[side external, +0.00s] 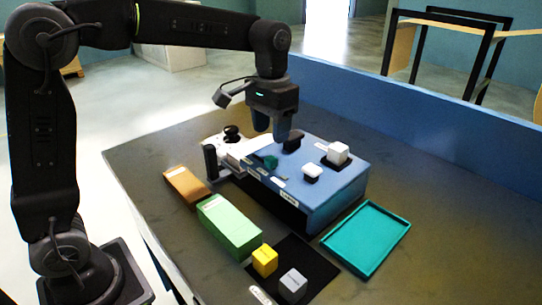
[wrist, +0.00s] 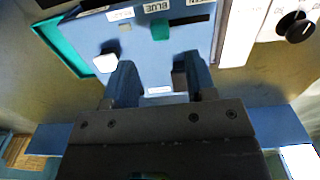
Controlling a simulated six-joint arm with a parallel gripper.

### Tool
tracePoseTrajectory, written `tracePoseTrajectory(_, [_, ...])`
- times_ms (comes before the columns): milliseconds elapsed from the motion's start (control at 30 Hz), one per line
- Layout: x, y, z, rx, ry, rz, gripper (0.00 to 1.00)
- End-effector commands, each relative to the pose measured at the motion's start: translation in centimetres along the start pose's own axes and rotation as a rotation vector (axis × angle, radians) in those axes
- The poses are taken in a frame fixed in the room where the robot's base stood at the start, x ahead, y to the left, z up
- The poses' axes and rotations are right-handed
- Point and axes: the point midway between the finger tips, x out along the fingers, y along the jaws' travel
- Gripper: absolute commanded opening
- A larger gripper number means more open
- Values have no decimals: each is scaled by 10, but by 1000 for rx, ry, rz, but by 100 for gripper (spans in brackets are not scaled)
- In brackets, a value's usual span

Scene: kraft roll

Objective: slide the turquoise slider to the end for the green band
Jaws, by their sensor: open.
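The turquoise slider (side external: 271,162) sits on top of the blue box (side external: 328,200), at one end of a short dark slot. My gripper (side external: 271,133) is open and empty, pointing down above the box's back part, apart from the slider. In the wrist view its fingers (wrist: 158,66) flank bare blue panel, with the slider beyond the tips.
A black knob (side external: 293,142) stands close by my fingers. A white cube (side external: 338,154) and white button (side external: 311,173) are on the box. A white unit with a black dial (side external: 232,131) adjoins. Green (side external: 230,226) and brown blocks (side external: 186,186), small cubes and a turquoise tray (side external: 366,239) lie around.

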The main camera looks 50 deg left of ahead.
Motion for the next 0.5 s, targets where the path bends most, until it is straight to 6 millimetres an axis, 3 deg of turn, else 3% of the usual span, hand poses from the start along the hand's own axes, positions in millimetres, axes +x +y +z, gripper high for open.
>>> tracePoseTrajectory(233, [48,0,1,0,-3,0,51])
tracePoseTrajectory(500, [72,0,0,0,1,0,51])
